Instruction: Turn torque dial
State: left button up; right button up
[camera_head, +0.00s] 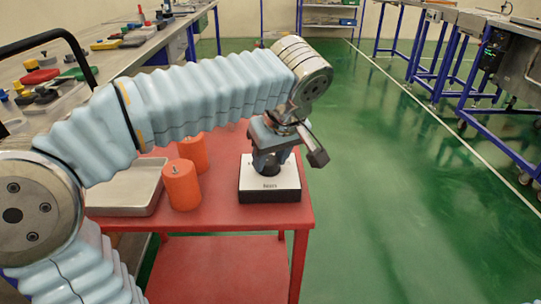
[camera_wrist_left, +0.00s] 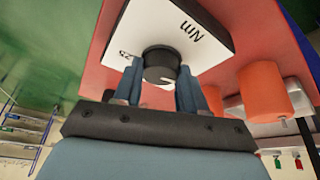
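The torque dial (camera_wrist_left: 161,64) is a round black knob with a white mark. It sits on a white-topped box (camera_head: 269,195) with a black base, near the right end of the red table. The letters "Nm" and a number show on its white top in the left wrist view (camera_wrist_left: 201,31). My left gripper (camera_head: 267,160) points down at the box from above. Its blue fingers (camera_wrist_left: 160,78) lie on both sides of the dial and appear to touch it, so it looks shut on the dial. The fingers hide part of the dial's edge. My right gripper is not in view.
Orange cylinders (camera_head: 181,186) stand left of the box, beside a shallow metal tray (camera_head: 128,191) on the red table (camera_head: 225,212). A cluttered bench (camera_head: 140,52) is behind on the left. Green floor (camera_head: 400,190) lies free to the right.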

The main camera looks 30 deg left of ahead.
pick_arm(q)
jog(key=shift+c, duration=1)
